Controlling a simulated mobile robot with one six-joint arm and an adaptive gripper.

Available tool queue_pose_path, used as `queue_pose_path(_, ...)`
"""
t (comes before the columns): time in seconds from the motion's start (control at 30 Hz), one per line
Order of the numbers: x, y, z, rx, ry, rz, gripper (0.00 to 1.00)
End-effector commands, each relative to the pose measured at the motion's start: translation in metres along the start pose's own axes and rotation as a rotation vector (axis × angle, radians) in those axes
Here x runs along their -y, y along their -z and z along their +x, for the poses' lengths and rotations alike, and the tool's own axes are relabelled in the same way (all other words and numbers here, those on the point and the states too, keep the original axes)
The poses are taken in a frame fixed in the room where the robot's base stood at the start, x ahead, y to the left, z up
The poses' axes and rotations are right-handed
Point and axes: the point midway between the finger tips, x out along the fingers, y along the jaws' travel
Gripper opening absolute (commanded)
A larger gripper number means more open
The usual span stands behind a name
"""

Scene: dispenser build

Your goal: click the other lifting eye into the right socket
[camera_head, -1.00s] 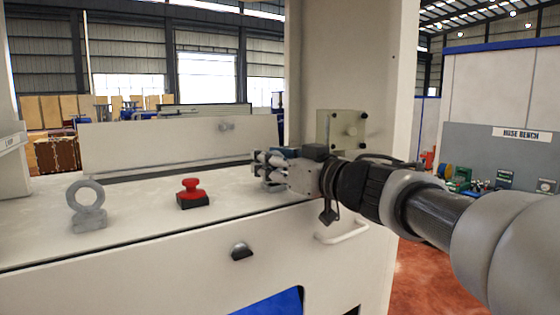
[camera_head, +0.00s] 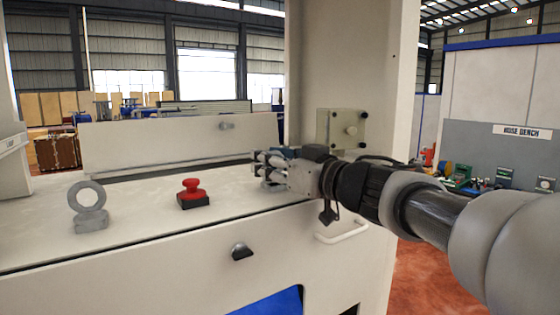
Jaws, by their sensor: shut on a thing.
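One grey lifting eye (camera_head: 88,207) stands upright on its block at the left of the white machine top (camera_head: 140,224). My gripper (camera_head: 264,170) is over the right part of the machine top, close to its surface. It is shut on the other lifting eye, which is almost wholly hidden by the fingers. The right socket is hidden under or behind my gripper, and I cannot tell whether the held eye touches it.
A red mushroom button (camera_head: 192,192) on a black base stands between the lifting eye and my gripper. A pale box with knobs (camera_head: 342,130) is on the column behind my wrist. A raised panel (camera_head: 180,145) runs along the back. A handle (camera_head: 343,231) is on the front.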

Motion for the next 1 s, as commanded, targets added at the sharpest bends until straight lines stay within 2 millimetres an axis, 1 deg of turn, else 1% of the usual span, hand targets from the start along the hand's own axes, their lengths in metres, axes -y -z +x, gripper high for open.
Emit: queue_pose_path(1.0, 0.0, -0.0062, -0.0001, 0.0, 0.0, 0.0, 0.0)
